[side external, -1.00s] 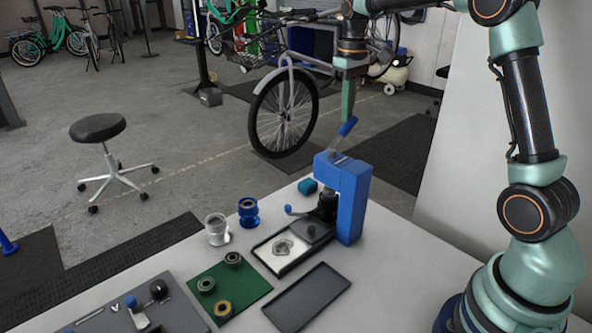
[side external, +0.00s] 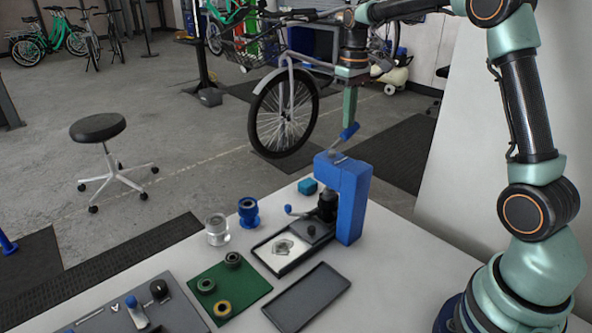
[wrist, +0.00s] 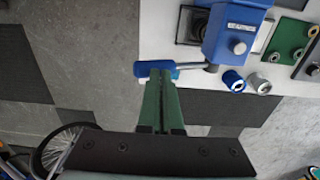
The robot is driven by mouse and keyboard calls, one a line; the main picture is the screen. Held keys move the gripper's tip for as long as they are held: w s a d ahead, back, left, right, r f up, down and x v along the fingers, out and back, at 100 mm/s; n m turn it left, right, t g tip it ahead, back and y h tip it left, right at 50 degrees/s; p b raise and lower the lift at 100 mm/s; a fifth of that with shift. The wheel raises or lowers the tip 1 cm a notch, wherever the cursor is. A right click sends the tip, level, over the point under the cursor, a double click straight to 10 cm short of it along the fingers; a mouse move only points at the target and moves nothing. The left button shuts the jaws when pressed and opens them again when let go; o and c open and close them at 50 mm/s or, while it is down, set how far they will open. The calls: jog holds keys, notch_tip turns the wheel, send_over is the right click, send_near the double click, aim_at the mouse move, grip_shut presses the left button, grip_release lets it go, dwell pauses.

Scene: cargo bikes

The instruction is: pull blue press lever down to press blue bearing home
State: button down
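The blue press (side external: 353,192) stands upright on the white table; it also shows in the wrist view (wrist: 232,30). Its lever has a blue handle (side external: 350,131) on a metal rod and points up and away from the press body. My gripper (side external: 348,124) has its green fingers together, with the tips at the top of the blue handle; in the wrist view the fingertips (wrist: 161,76) lie over the handle (wrist: 142,69). They appear to touch it from above rather than clasp it. A dark ram (side external: 327,206) sits at the press front. I cannot make out a blue bearing under it.
A blue cup-shaped part (side external: 248,212) and a silver one (side external: 217,231) stand left of the press. A teal block (side external: 307,186) is behind. A green mat (side external: 240,285) with several rings and an empty dark tray (side external: 306,297) lie in front.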

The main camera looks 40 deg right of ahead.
aim_at(350, 130)
jog(key=shift+f, duration=0.2)
jog(key=shift+s+d+f, duration=0.1)
jog(key=shift+d+f, duration=0.1)
jog(key=shift+f, duration=0.8)
jog(key=shift+d+f, duration=0.1)
jog(key=shift+f, duration=1.55)
